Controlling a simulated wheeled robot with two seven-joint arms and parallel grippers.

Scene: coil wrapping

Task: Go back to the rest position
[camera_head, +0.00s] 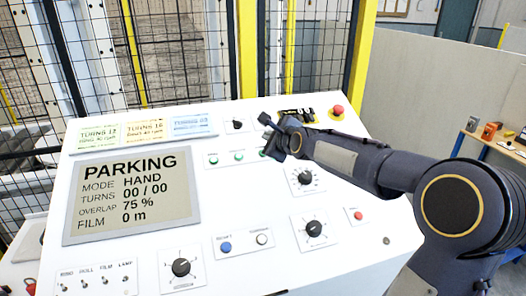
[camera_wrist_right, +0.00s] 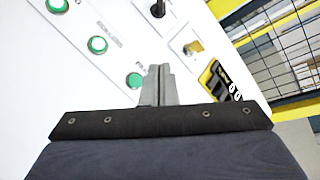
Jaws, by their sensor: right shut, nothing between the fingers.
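My right gripper (camera_head: 268,127) is over the upper part of a white control panel (camera_head: 235,270), near a row of green buttons. In the right wrist view the right gripper (camera_wrist_right: 159,72) is shut and empty, with its fingertips beside a green button (camera_wrist_right: 134,80). I cannot tell whether it touches the panel. Part of the button row is hidden behind the gripper in the head view. My left gripper is not in view.
The panel screen (camera_head: 132,195) reads PARKING, mode HAND. A red mushroom button (camera_head: 338,110) sits at the panel's top right. Knobs, including a black one (camera_head: 181,267), stand out from the panel. A mesh fence with yellow posts (camera_head: 247,50) is behind. A table with parts (camera_head: 490,140) is at right.

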